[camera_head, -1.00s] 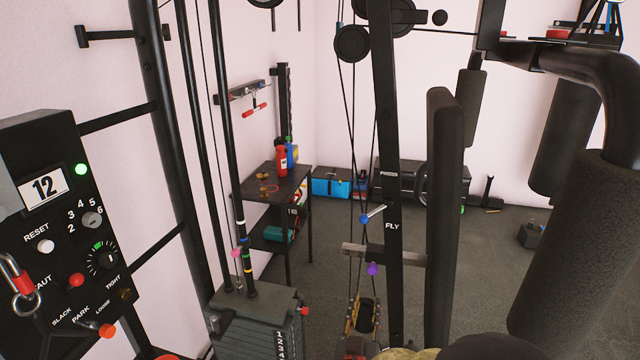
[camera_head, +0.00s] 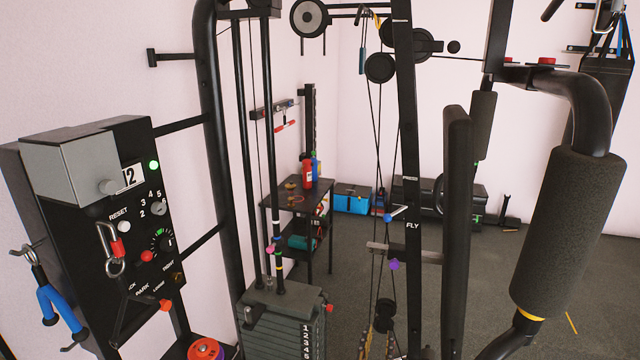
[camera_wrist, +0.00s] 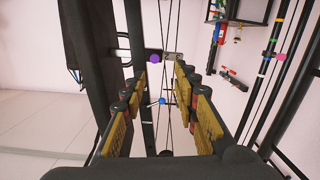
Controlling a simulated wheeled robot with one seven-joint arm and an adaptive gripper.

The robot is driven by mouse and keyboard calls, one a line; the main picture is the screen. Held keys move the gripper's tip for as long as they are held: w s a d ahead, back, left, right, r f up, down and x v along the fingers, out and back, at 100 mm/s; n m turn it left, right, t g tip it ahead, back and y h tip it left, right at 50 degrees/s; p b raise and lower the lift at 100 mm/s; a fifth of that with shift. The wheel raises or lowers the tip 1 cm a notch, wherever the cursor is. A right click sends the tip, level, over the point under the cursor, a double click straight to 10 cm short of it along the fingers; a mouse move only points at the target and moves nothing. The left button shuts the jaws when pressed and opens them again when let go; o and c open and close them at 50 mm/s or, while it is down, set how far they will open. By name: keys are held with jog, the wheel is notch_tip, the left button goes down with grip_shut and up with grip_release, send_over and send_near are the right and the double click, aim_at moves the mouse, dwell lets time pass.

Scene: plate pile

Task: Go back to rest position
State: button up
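My gripper (camera_wrist: 160,84) shows in the wrist view as two fingers with worn yellow pads. They stand well apart, with nothing held between them. Thin cables and a blue-tipped pin (camera_wrist: 162,101) show beyond the gap. In the head view, a small yellow and black part low by the FLY post (camera_head: 412,225) looks like my gripper, but it is partly cut off by the bottom edge. The numbered weight stack (camera_head: 306,338) stands left of it.
A control box (camera_head: 100,250) with knobs is at the left. A padded roller (camera_head: 568,235) and an upright pad (camera_head: 456,220) are at the right. A small table (camera_head: 285,205) with bottles stands behind. Open floor (camera_head: 560,270) lies at the back right.

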jog(key=s+a+f+n+g+y, duration=0.1)
jog(key=s+a+f+g+y, duration=0.1)
jog(key=a+f+g, duration=0.3)
jog(key=s+a+f+n+y, duration=0.1)
jog(key=s+a+f+y, duration=0.15)
jog(key=f, duration=0.35)
jog(key=s+a+r+n+g+y, duration=0.1)
jog(key=s+a+g+y, duration=0.3)
jog(key=s, duration=0.5)
jog(key=s+d+r+g+h, duration=0.2)
jog(key=s+d+r+g, duration=0.2)
jog(key=s+d+r, duration=0.65)
jog(key=s+d+r+t, duration=0.1)
jog(key=s+d+r, duration=0.1)
jog(key=r, duration=0.4)
jog(key=s+d+r+m+t+h, duration=0.1)
jog(key=d+r, duration=0.2)
jog(key=r, duration=0.3)
jog(key=shift+s+d, duration=0.4)
